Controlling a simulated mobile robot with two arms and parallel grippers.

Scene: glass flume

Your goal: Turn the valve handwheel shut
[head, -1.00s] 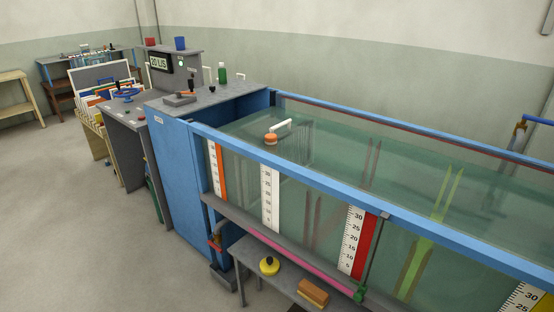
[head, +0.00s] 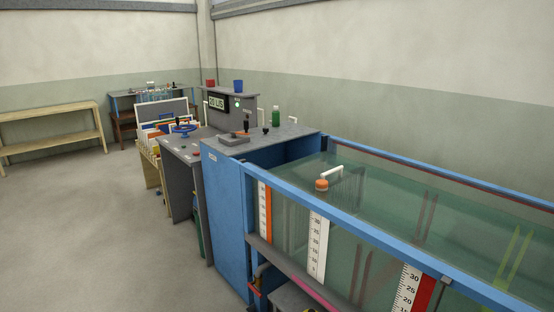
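A blue valve handwheel (head: 184,129) with a dark upright knob sits on the grey console (head: 184,148) at the end of the flume, left of centre in the head view. It is small and far off, so how far it is turned cannot be told. Neither of my grippers shows in the head view.
The blue-framed glass flume (head: 400,215) fills the right side, with a blue end tank (head: 228,210) beside the console. A display box (head: 228,104) stands behind. A wooden table (head: 50,125) is at the far left. The floor (head: 90,230) at left is clear.

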